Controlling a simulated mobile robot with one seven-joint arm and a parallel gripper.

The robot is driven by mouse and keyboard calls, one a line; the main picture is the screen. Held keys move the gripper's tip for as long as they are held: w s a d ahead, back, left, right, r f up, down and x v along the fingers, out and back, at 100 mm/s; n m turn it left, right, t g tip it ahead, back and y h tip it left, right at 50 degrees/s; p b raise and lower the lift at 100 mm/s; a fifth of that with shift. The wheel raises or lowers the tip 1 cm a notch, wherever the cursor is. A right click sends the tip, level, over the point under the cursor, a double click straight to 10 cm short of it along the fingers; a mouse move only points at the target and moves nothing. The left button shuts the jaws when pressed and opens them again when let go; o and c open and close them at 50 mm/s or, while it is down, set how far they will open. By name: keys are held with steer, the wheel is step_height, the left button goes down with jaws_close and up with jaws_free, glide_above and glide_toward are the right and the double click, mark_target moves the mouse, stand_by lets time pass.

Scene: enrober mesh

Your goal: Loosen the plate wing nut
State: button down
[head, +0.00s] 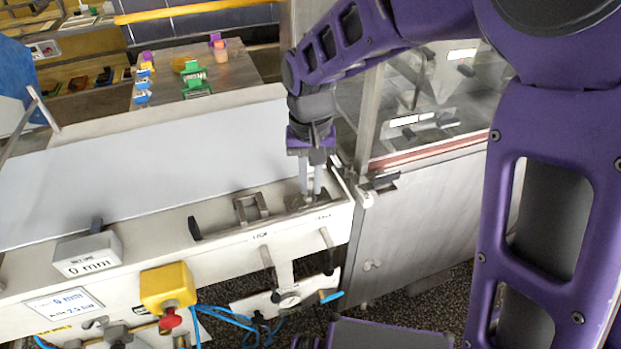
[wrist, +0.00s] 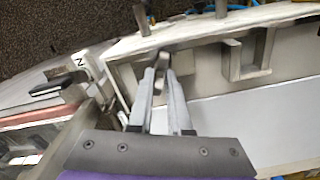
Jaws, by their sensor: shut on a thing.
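The plate wing nut (head: 309,199) is a small metal piece on a dark plate at the right end of the white machine's front rail. In the wrist view the wing nut (wrist: 161,62) shows between and just past my fingertips. My gripper (head: 311,188) points down onto it in the head view. In the wrist view my gripper (wrist: 159,77) has its two grey fingers close together on the nut. The fingers hide part of the nut, so its exact angle cannot be told.
A metal bracket (head: 251,207) stands just left of the nut. A black knob (head: 195,228) and a white "0 mm" block (head: 88,255) are further left. A glass-fronted cabinet (head: 430,110) stands close on the right. The pale belt (head: 130,165) behind is clear.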

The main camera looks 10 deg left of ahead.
mark_target(311, 186)
steer(key=shift+n+p, duration=0.5)
steer(key=shift+n, duration=1.5)
steer(key=c, duration=0.9)
jaws_free()
step_height(311, 186, up, 17)
steer(key=shift+r+p, duration=0.2)
steer(key=shift+p, duration=0.25)
